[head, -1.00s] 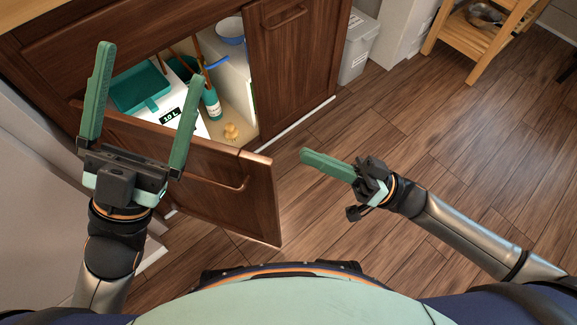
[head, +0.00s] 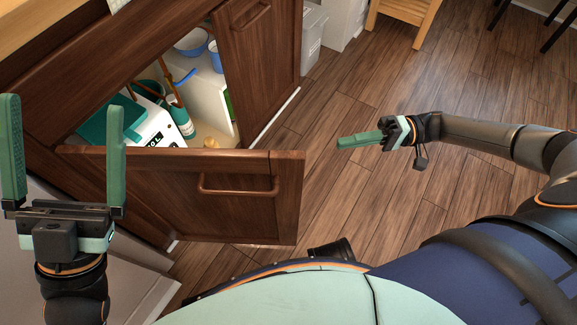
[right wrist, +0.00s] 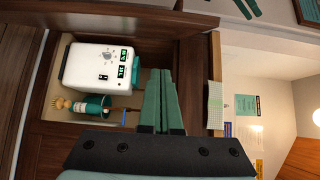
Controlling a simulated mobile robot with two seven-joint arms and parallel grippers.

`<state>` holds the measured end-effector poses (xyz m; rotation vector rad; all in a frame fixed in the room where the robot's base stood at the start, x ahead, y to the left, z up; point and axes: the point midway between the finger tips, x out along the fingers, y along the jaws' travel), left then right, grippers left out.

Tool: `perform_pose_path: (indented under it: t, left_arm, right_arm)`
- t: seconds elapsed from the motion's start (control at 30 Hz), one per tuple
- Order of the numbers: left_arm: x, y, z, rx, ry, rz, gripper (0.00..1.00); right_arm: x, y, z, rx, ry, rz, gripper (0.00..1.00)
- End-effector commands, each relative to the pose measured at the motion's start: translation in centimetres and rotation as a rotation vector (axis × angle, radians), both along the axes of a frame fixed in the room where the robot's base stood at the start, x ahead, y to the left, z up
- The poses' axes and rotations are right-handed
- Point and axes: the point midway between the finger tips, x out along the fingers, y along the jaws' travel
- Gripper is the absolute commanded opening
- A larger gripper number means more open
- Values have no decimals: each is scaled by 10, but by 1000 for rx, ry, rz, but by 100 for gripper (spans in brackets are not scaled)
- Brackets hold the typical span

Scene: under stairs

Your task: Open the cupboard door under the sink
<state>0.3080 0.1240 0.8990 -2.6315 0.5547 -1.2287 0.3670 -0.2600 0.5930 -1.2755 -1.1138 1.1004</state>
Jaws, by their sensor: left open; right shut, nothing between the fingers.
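The cupboard door (head: 170,200) is dark wood with a bar handle (head: 238,190). It stands swung out from the cupboard, with its inside open to view. My left gripper (head: 65,150) is open and empty at the left, in front of the door's hinge side in the picture. My right gripper (head: 342,142) is shut and empty, to the right of the door's free edge and apart from it. In the right wrist view the shut fingers (right wrist: 160,100) point toward the cupboard opening.

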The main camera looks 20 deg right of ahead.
Motion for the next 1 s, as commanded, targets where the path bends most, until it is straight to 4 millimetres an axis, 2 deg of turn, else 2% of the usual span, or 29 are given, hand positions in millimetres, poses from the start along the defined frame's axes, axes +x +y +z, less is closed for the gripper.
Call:
perform_pose_path:
  t: [0.13,0.27,0.67,0.8,1.0]
  left_arm:
    - [0,0,-1,-1,3,-1,100]
    - [0,0,-2,-1,5,-1,100]
    - [0,-1,-15,-10,17,-10,100]
    - [1,-1,-16,-9,22,-14,100]
    - [0,-2,-18,-11,23,-17,100]
  right_arm:
    - [1,2,0,-3,10,-1,0]
    - [3,19,-1,-1,10,2,0]
    - [13,102,-1,0,9,2,0]
    - [-7,106,-1,-3,13,0,0]
    - [-21,111,-1,-4,11,-1,0]
